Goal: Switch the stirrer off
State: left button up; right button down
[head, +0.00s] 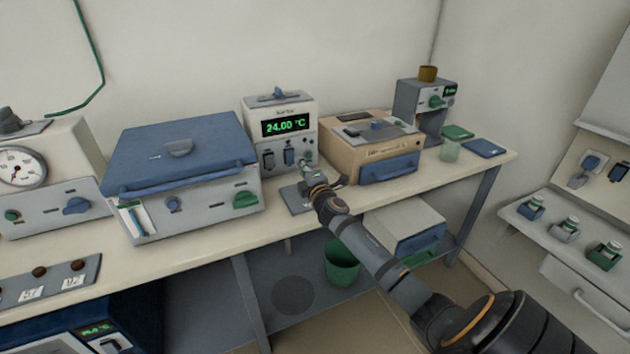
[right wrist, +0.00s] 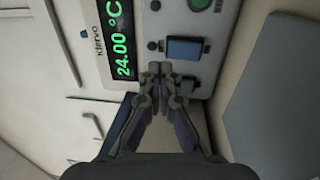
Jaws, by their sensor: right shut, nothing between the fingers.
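A white unit (head: 282,115) with a green 24.00 °C display (head: 286,125) stands on the bench against the wall. I cannot tell for sure that this unit is the stirrer. My right gripper (head: 309,168) is shut and empty in front of its lower right front. In the right wrist view the shut fingertips (right wrist: 160,69) lie beside a blue switch (right wrist: 185,49); contact cannot be told. My left gripper is not in view.
A blue-lidded box (head: 180,150) stands left of the unit, a tan box (head: 370,140) close on its right. A green bin (head: 341,265) is below.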

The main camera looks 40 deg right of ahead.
jog(key=shift+s+a+r, duration=0.1)
jog(key=shift+s+a, duration=0.05)
jog(key=shift+s, duration=0.4)
jog(key=shift+s+a+r, duration=0.1)
jog(key=shift+s+a, duration=0.05)
jog(key=shift+s, duration=0.4)
jog(key=shift+s+d+f+b, duration=0.2)
jog(key=shift+s+f+b, duration=0.15)
jog(key=shift+s+f, duration=0.4)
jog(key=s, duration=0.1)
jog(key=s+a+r, duration=0.1)
jog(key=s, duration=0.2)
jog(key=shift+a+r, duration=0.15)
jog(key=shift+r, duration=0.1)
jog(key=shift+w+f, duration=0.15)
jog(key=shift+w, duration=0.05)
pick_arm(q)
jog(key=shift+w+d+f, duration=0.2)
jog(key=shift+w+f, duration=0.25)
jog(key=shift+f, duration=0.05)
pick_arm(e)
jog(key=shift+s, duration=0.1)
